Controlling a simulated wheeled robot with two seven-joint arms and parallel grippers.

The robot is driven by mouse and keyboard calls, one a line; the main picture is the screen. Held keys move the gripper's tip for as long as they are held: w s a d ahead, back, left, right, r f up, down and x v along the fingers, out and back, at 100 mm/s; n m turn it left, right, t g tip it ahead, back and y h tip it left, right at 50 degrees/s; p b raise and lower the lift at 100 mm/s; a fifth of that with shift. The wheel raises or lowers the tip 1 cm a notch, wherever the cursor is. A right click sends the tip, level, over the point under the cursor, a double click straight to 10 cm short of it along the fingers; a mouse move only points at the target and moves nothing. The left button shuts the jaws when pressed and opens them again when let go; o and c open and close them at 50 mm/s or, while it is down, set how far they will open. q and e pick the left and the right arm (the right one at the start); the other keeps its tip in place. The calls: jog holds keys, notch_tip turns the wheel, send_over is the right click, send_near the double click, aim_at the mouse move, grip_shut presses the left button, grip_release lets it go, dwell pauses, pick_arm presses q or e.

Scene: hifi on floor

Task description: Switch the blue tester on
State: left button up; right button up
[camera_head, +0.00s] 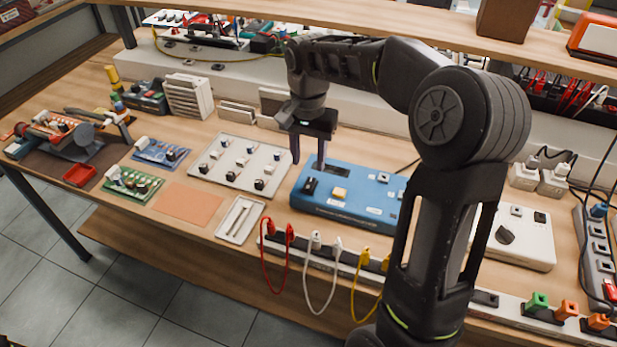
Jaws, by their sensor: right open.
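The blue tester (345,201) is a flat blue box on the wooden workbench, right of the middle. My right gripper (308,162) points down over the tester's back left corner. Its two fingers are apart with nothing visible between them. I cannot tell whether a fingertip touches the tester. My right arm hides the tester's right end. My left gripper is not in view.
A white panel with several knobs (240,164) lies left of the tester. A small white tray (240,220) and a strip with red, white and yellow leads (330,255) lie in front. A white box with a black dial (525,240) is at the right. A shelf (400,32) overhangs the back.

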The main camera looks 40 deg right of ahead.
aim_at(308, 186)
notch_tip(308, 186, down, 7)
jog(key=shift+f+p, duration=0.2)
jog(key=shift+p, duration=0.15)
jog(key=shift+c, duration=0.4)
grip_shut()
